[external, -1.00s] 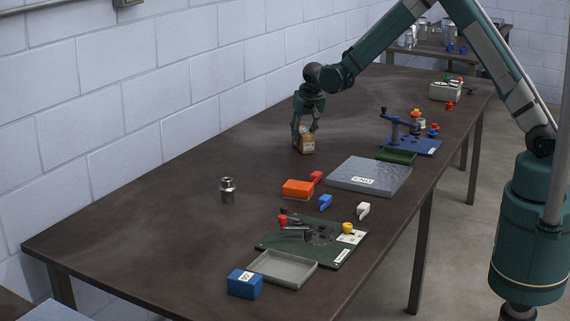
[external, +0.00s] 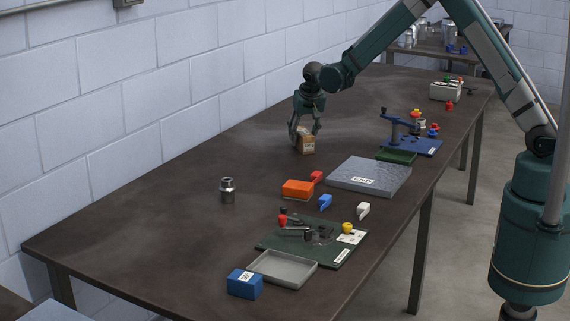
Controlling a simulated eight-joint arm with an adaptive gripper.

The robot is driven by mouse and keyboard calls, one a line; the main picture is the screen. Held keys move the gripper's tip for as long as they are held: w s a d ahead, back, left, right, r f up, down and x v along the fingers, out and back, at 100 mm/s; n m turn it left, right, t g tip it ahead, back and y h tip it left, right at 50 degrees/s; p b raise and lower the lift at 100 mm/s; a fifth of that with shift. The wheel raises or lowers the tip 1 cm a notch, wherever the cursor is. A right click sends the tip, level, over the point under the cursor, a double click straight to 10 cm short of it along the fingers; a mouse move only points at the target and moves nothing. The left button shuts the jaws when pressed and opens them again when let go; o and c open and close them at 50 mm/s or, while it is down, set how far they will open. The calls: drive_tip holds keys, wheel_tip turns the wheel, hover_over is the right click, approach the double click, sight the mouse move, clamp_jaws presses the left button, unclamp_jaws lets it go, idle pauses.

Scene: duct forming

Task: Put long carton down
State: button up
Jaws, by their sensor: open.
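The long carton (external: 307,145) is a small brown box with a pale label, standing on the dark table near its wall side. My gripper (external: 305,134) points down over it, with its fingers spread on either side of the carton's upper part. The gripper is open. The fingers partly cover the carton's top, and I cannot tell whether either finger still touches it.
A grey slab (external: 368,177), an orange block (external: 297,188) and a blue fixture (external: 411,146) stand to the right and front. A metal cylinder (external: 227,190) stands front left. A green board (external: 312,240), grey tray (external: 282,267) and blue box (external: 244,284) lie nearest. The table's left part is clear.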

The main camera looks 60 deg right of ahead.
drive_tip(key=shift+p+v, duration=0.35)
drive_tip(key=shift+v, duration=5.6)
drive_tip(key=s+a+r+n+t, duration=0.1)
drive_tip(key=s+a+r, duration=0.2)
drive_tip(key=s+r, duration=0.35)
drive_tip(key=s+a+r+n+y, duration=0.1)
drive_tip(key=s+a+r+n, duration=0.1)
drive_tip(key=s+a+r, duration=0.35)
drive_tip(key=s+a+r+n+t, duration=0.1)
drive_tip(key=s+a+r, duration=0.1)
drive_tip(key=s+r, duration=0.6)
drive_tip(key=s+a+f+n+t+y, duration=0.1)
drive_tip(key=s+a, duration=0.3)
drive_tip(key=s, duration=1.1)
drive_tip(key=s+a+f+n+t+y, duration=0.1)
drive_tip(key=s+a+n, duration=0.3)
drive_tip(key=s, duration=1.1)
drive_tip(key=shift+s+f, duration=0.25)
drive_tip(key=shift+f, duration=0.25)
